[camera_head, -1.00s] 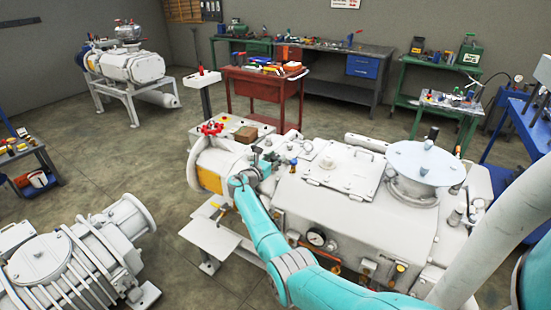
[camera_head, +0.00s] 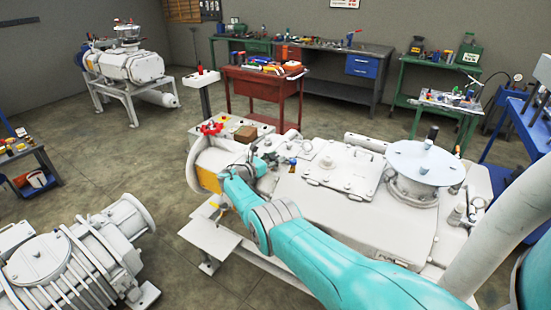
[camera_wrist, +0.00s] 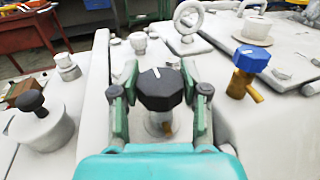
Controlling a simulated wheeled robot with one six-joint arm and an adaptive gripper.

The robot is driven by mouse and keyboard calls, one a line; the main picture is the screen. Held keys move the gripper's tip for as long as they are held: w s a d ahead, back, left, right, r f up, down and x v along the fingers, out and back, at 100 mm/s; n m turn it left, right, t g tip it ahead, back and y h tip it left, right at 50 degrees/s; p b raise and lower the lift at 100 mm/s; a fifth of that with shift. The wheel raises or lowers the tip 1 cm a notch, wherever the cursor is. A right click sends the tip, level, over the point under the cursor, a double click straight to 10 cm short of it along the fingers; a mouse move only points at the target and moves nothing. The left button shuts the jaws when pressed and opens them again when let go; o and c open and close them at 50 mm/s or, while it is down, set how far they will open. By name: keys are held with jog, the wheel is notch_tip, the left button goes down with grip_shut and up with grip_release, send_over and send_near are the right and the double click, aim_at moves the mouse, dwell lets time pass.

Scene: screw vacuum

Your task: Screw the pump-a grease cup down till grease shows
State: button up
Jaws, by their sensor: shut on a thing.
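In the wrist view, a black faceted cap (camera_wrist: 160,88) with a white mark, apparently the grease cup's, sits on a pale, see-through body (camera_wrist: 157,122) on the white pump. My gripper (camera_wrist: 161,84) is shut on this cap, with one green finger on each side. A brass-coloured bit shows under the cap, but I cannot tell whether it is grease. In the head view, the white pump (camera_head: 330,215) stands in the middle. My arm reaches across it to its left end and hides the cup and the fingertips.
A blue-knobbed brass valve (camera_wrist: 248,65) stands close to the right of my gripper; a black ball knob on a white cap (camera_wrist: 38,122) is at the left. A red handwheel (camera_head: 210,128) and a brown block (camera_head: 245,134) lie beyond the wrist. Another white machine (camera_head: 70,260) stands front left.

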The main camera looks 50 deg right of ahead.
jog(key=shift+w+a+r, duration=0.15)
jog(key=shift+a, duration=0.05)
jog(key=o, duration=1)
jog(key=shift+o, duration=0.8)
jog(key=v, duration=1.2)
